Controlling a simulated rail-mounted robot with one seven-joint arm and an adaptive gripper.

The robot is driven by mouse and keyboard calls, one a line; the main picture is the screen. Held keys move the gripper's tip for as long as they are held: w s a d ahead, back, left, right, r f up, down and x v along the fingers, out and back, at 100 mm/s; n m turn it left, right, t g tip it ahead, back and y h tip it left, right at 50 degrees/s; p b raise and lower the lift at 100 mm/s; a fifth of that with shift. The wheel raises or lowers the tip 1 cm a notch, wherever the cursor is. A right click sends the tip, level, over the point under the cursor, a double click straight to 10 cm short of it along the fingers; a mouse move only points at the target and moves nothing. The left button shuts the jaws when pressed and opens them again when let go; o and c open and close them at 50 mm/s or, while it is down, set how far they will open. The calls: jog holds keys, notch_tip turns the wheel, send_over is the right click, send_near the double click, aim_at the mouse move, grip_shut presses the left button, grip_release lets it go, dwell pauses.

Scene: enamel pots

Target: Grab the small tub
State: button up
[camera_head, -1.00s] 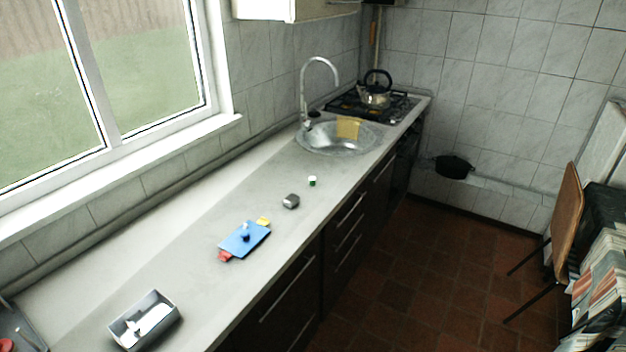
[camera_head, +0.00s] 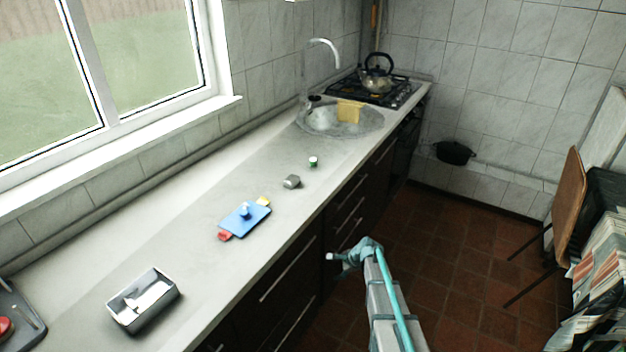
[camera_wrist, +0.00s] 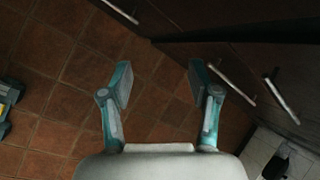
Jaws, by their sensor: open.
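A small white-and-green tub (camera_head: 313,161) stands on the counter, on the near side of the sink. A small grey box-like thing (camera_head: 291,181) sits just nearer than it; I cannot tell for sure which of them the task names. My gripper (camera_wrist: 160,78) is open and empty in the wrist view, with only floor tiles and dark cabinet fronts beyond it. In the head view my gripper (camera_head: 334,257) is off the counter's front side, by the drawers and apart from every object. Neither small thing shows in the wrist view.
The counter (camera_head: 160,235) also holds a blue board (camera_head: 255,219) with small pieces, a metal tray (camera_head: 165,297) and a grey tray (camera_head: 28,318) at the near left. The sink (camera_head: 365,124) and kettle (camera_head: 377,75) stand farther back. Cabinet handles (camera_head: 288,270) jut out in front.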

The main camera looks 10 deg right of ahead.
jog(key=w+d+r+m+t+b, duration=0.1)
jog(key=w+d+r+m+t, duration=0.35)
jog(key=w+r, duration=0.75)
jog(key=w+d+r+m+t+b, duration=0.15)
jog(key=w+d+r+m, duration=0.35)
jog(key=w+d+r, duration=0.6)
jog(key=m+y+p, duration=0.2)
jog(key=p, duration=0.1)
send_near(314, 159)
jog(key=shift+m+t+y, duration=0.25)
jog(key=shift+t+y, duration=0.05)
jog(key=shift+t, duration=0.1)
jog(key=x, duration=0.4)
jog(key=shift+w+d+f+p, duration=0.15)
jog(key=shift+w+f+p, duration=0.05)
jog(key=shift+p, duration=0.15)
jog(key=shift+s+a+f+p+x, duration=0.1)
jog(key=shift+p+x, duration=0.25)
jog(key=shift+x, duration=0.65)
jog(key=shift+s+a+f+p+x, duration=0.1)
jog(key=shift+p+x, duration=0.3)
jog(key=shift+x, duration=0.65)
jog(key=shift+s+a+f+p+x, duration=0.1)
jog(key=shift+p+x, duration=0.25)
jog(key=shift+x, duration=0.65)
jog(key=shift+d, duration=0.1)
jog(key=c, duration=1.2)
